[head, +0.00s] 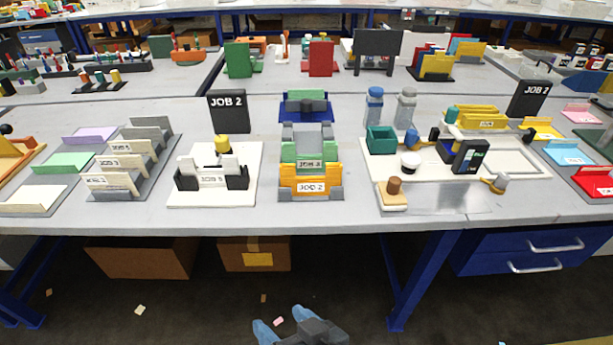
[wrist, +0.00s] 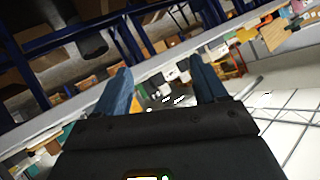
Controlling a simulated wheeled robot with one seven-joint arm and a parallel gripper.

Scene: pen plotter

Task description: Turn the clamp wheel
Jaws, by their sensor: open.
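My gripper (head: 286,324) is at the bottom of the head view, in front of the table and clear of everything on it. Its two blue fingers are apart with nothing between them, as the wrist view (wrist: 162,72) also shows. The plotter (head: 543,172) appears to be the pale flat board at centre right. It bears a black upright block with a small screen (head: 471,156). A small grey and yellow knob-like part (head: 499,182) sits at its front right, and a white round part (head: 410,161) at its left. I cannot tell which part is the clamp wheel.
The grey table (head: 345,218) holds a white stand with black holders (head: 212,186), orange and green trays (head: 311,181) and file racks (head: 137,160). A wooden-knobbed block (head: 393,193) stands near the front edge. Cardboard boxes (head: 140,259) and a blue leg (head: 425,275) are below.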

